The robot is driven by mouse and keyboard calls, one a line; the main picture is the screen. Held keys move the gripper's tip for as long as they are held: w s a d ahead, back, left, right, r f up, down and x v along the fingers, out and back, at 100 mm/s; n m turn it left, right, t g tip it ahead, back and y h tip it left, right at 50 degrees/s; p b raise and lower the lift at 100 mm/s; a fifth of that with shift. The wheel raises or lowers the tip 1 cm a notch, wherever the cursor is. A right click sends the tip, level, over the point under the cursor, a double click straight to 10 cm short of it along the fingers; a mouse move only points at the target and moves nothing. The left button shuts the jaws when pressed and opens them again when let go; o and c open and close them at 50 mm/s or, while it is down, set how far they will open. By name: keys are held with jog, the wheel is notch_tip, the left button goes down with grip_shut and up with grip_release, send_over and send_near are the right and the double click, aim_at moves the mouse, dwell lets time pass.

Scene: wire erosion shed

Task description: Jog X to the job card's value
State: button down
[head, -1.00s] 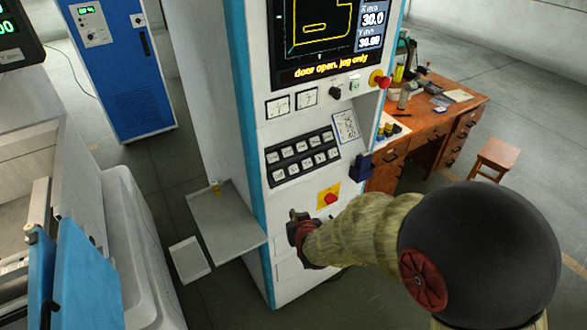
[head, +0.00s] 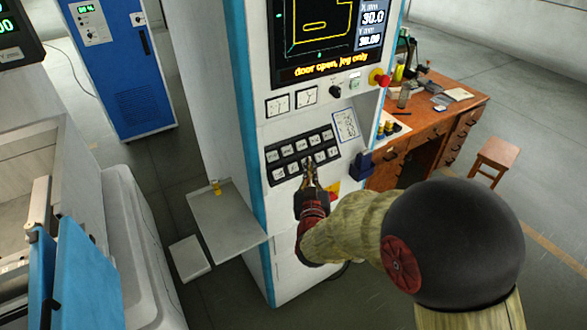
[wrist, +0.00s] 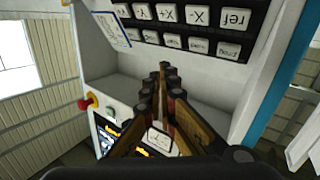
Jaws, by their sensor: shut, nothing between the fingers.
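The job card (head: 346,124) is a white sheet right of the keypad; its writing is too small to read. The screen (head: 328,37) shows X about 30.0 and "door open, jog only". The keypad (head: 340,151) has two rows of pale keys on black. The wrist view shows it upside down, with the X- key (wrist: 199,16), X+ key (wrist: 168,13) and ref key (wrist: 235,19) in one row. My gripper (head: 309,163) is shut and empty, its tips at the lower key row in the head view. The wrist view shows the gripper (wrist: 164,70) below the keys. I cannot tell whether it touches.
A dark blue holder (head: 361,165) juts out below the card. A grey shelf (head: 228,222) stands out from the cabinet's left side. A wooden desk (head: 428,124) is behind on the right.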

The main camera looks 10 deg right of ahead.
aim_at(295, 168)
jog(key=shift+w+a+f+b, duration=0.4)
jog(key=shift+w+f+b, duration=0.4)
jog(key=shift+w, duration=0.35)
jog(key=shift+w+a+f+b, duration=0.35)
jog(key=shift+w+f+b, duration=0.25)
jog(key=shift+w+f, duration=0.45)
jog(key=shift+w+a+f+b, duration=0.4)
jog(key=shift+w+f+b, duration=0.35)
jog(key=shift+w, duration=0.45)
jog(key=shift+w+a+f+b, duration=0.1)
jog(key=shift+w+f+b, duration=0.2)
jog(key=shift+b, duration=0.1)
jog(key=shift+w+f+b, duration=0.15)
jog(key=shift+w+b, duration=0.15)
jog(key=shift+s, duration=0.1)
jog(key=shift+s+r, duration=0.5)
jog(key=shift+s, duration=0.05)
